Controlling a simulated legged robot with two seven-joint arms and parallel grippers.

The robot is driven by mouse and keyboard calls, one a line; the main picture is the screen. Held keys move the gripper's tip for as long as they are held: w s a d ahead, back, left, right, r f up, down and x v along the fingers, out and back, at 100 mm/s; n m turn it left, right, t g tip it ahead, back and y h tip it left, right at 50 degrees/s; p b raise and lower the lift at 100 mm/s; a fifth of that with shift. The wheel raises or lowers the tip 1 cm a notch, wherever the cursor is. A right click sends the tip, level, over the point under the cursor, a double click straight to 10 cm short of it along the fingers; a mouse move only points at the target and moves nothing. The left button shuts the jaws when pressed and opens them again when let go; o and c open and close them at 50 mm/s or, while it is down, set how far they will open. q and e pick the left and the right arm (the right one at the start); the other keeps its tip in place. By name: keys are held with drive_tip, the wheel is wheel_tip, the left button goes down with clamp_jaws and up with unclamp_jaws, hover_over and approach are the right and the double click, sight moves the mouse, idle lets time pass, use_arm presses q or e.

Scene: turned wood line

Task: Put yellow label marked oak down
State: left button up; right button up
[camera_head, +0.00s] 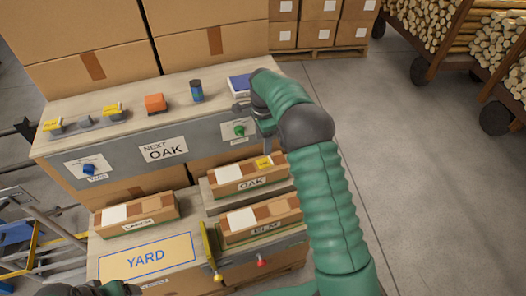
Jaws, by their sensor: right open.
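A small yellow label (264,162) lies on top of the cardboard box marked OAK (238,180), near its right end. Any writing on the label is too small to read. My right gripper (266,143) points down just above the label, open, partly hidden by my own wrist and forearm. I cannot tell whether its fingertips touch the label. Part of my left arm's dark end (80,290) shows at the bottom left edge; its fingers cannot be made out.
LARCH (137,213) and ELM (260,219) boxes sit near the YARD sign (146,260).

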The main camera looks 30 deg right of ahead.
drive_tip(key=s+a+n+t, duration=0.1)
drive_tip(key=s+a+n, duration=0.7)
drive_tip(key=s+n, duration=0.2)
drive_tip(key=s+a+n+t, duration=0.1)
drive_tip(key=s+a+n, duration=0.7)
drive_tip(key=s, duration=0.6)
drive_tip(key=shift+a+r+n+t, duration=0.3)
drive_tip(key=shift+r+n, duration=0.1)
drive_tip(key=shift+n, duration=0.8)
drive_tip(key=shift+a, duration=0.1)
